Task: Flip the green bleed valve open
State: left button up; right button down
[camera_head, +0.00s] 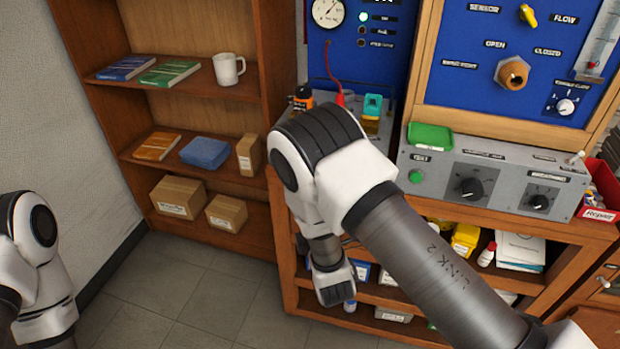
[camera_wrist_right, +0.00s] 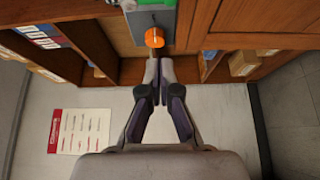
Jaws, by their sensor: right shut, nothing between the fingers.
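I cannot make out a green bleed valve for certain in either view. In the right wrist view, my right gripper (camera_wrist_right: 155,98) is shut and empty, its fingertips just below a round orange knob (camera_wrist_right: 155,37) on a grey housing (camera_wrist_right: 163,20). I cannot tell whether they touch it. A bit of green (camera_wrist_right: 97,2) shows at the top edge there. In the head view my right arm covers the left part of the bench, and its gripper is hidden. Only part of my left arm shows at the left edge; its gripper is out of view.
In the head view, a grey control box (camera_head: 480,182) carries black dials, a green button (camera_head: 416,176) and a green tray (camera_head: 430,136). A blue panel (camera_head: 520,60) stands behind. A wooden shelf (camera_head: 200,95) holds books, boxes and a white mug (camera_head: 228,69). The floor at lower left is clear.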

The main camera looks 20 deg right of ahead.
jog(key=w+p, duration=0.2)
jog(key=w, duration=0.9)
jog(key=s+d, duration=0.1)
jog(key=d, duration=0.1)
jog(key=s+d+p, duration=0.1)
jog(key=shift+s+d+f, duration=0.1)
jog(key=shift+s+d, duration=0.05)
jog(key=shift+d, duration=0.25)
jog(key=shift+d, duration=0.1)
